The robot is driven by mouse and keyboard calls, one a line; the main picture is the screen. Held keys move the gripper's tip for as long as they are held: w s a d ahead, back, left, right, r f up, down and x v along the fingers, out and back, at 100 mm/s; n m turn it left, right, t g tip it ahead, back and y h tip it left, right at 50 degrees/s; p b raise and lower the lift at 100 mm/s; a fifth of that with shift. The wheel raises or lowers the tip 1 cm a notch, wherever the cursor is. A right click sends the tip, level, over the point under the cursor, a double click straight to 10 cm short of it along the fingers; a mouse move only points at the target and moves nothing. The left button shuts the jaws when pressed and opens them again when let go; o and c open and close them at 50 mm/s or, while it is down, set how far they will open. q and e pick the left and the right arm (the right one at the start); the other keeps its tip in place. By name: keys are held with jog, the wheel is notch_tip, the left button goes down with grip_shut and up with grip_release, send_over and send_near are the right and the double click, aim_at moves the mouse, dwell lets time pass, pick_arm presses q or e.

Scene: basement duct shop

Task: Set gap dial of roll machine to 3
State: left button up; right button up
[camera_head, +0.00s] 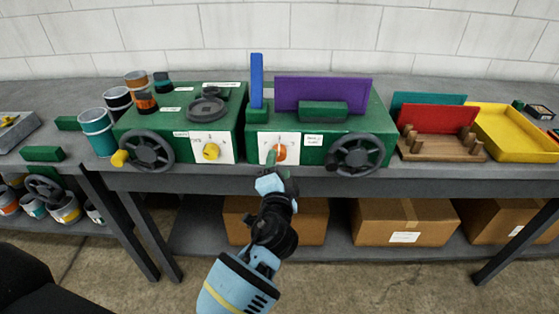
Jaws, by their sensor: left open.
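Two green machines stand side by side on the bench. The right one (350,121) has a white dial plate with an orange dial (281,154) and a dark handwheel (357,155). The left one (176,122) has a white plate with a yellow dial (210,151). The labels and dial numbers are too small to read, so I cannot tell the dial setting. My left gripper (274,164) is open at the orange dial, its tip covering the dial's lower left. I cannot tell whether it touches the dial. My right gripper is not in view.
A purple sheet (322,94) and a blue bar (256,78) stand upright on the right machine. A wooden rack (441,149) and a yellow tray (515,134) lie to its right. Paint cans (96,131) stand at left. Cardboard boxes (404,224) sit on the lower shelf.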

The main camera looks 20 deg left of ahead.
pick_arm(q)
jog(key=shift+v, duration=1.95)
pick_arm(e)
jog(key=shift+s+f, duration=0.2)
pick_arm(q)
jog(key=s+a+f+n+g+h+p, duration=0.1)
jog(key=s+f+g+h, duration=0.15)
jog(key=s+f, duration=0.65)
jog(key=s+a+f+n+g+h, duration=0.1)
jog(key=s+f+n+g+h, duration=0.15)
jog(key=s+f, duration=0.65)
jog(key=s+a+f+n+g+h, duration=0.1)
jog(key=s+f, duration=0.3)
jog(key=s, duration=0.5)
jog(key=s+a+f+n+g+h+p, duration=0.1)
jog(key=s+f+n+g, duration=0.1)
jog(key=s, duration=0.8)
jog(key=shift+f+n+p, duration=0.3)
jog(key=shift+f+n, duration=0.25)
jog(key=shift+f, duration=0.4)
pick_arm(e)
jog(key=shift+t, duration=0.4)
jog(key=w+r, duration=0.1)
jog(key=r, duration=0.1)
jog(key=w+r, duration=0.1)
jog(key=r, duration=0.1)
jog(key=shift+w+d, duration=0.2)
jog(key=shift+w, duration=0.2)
